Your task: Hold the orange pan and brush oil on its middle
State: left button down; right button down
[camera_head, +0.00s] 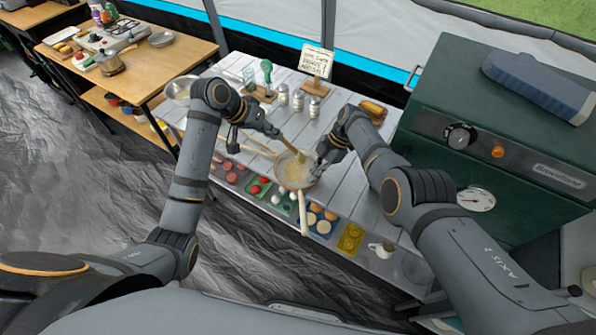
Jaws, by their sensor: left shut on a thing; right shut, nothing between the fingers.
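The orange-brown pan (294,182) sits at the middle of the pale slatted counter, its light handle (303,213) pointing toward me over the food trays. My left gripper (277,134) is shut on the wooden handle of a brush (288,145). The brush slants down to the right, its pale bristle end (301,157) over the pan's upper middle; I cannot tell if it touches. My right gripper (318,169) is shut at the pan's right rim with nothing between its fingers. Its fingertips are small and partly hidden, and contact with the rim is unclear.
Food trays (319,222) line the counter's front edge below the pan. A metal bowl (180,88) is at left. A large green oven (500,140) bounds the right.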

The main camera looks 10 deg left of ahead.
pick_arm(q)
jog(key=s+d, duration=0.2)
jog(key=s, duration=0.6)
dwell(1.2)
jog(key=shift+w+d+r, duration=0.1)
jog(key=shift+w, duration=0.05)
jog(key=shift+w+a+f, duration=0.1)
jog(key=shift+w+a, duration=0.3)
jog(key=shift+w, duration=0.95)
jog(key=shift+w+a+f, duration=0.1)
jog(key=shift+w+a, duration=0.3)
jog(key=shift+w, duration=0.95)
jog(key=shift+w+a+f, duration=0.1)
jog(key=shift+w+a, duration=0.3)
jog(key=shift+w, duration=0.95)
jog(key=shift+r, duration=3.1)
